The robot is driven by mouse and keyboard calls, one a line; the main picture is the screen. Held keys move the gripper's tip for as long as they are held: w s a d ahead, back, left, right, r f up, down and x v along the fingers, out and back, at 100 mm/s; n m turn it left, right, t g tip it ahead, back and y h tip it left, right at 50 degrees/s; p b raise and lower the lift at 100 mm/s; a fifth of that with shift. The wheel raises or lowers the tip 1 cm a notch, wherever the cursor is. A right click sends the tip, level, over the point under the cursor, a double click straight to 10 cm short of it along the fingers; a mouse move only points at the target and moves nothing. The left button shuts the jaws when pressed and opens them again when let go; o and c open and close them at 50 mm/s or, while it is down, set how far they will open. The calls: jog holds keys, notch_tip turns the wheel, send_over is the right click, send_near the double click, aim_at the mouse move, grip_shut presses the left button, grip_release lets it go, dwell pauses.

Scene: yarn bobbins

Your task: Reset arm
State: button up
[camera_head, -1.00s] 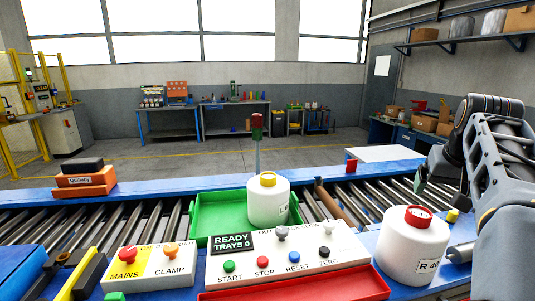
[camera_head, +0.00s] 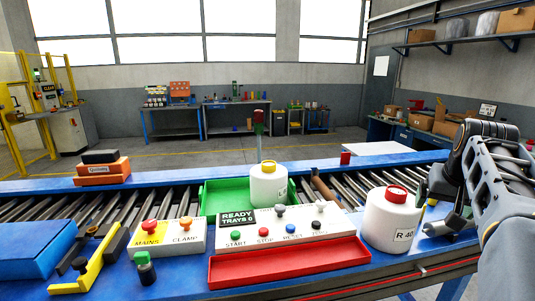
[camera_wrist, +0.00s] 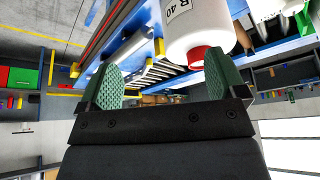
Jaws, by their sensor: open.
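My arm is folded at the right of the head view. My gripper (camera_wrist: 160,85) shows in the wrist view with its two green pads wide apart and nothing between them. In the head view its fingertips are mostly hidden by my arm. A white bobbin with a red top (camera_head: 391,218) stands on the blue bench close to my arm. It shows inverted in the wrist view (camera_wrist: 197,30), beyond the right pad and apart from it. A white bobbin with a yellow top (camera_head: 268,187) stands in the green tray (camera_head: 215,197) on the roller conveyor.
A control panel (camera_head: 335,229) with several buttons and a red tray (camera_head: 290,263) stand in front. The mains and clamp box (camera_head: 165,237), a yellow-handled tool (camera_head: 95,268) and a blue box (camera_head: 38,253) are at left. Orange boxes (camera_head: 103,174) sit behind the rollers (camera_head: 60,213).

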jog(key=s+a+f+n+y, duration=0.1)
jog(key=s+a+f, duration=0.4)
jog(key=a+f, duration=0.5)
jog(key=s+a+f+n+y, duration=0.1)
jog(key=s+a+f+n, duration=0.3)
jog(key=a+f, duration=0.6)
jog(key=shift+s+a+f+n, duration=0.2)
jog(key=shift+s+a+n, duration=0.1)
jog(key=shift+s+a, duration=0.8)
jog(key=shift+d, duration=0.1)
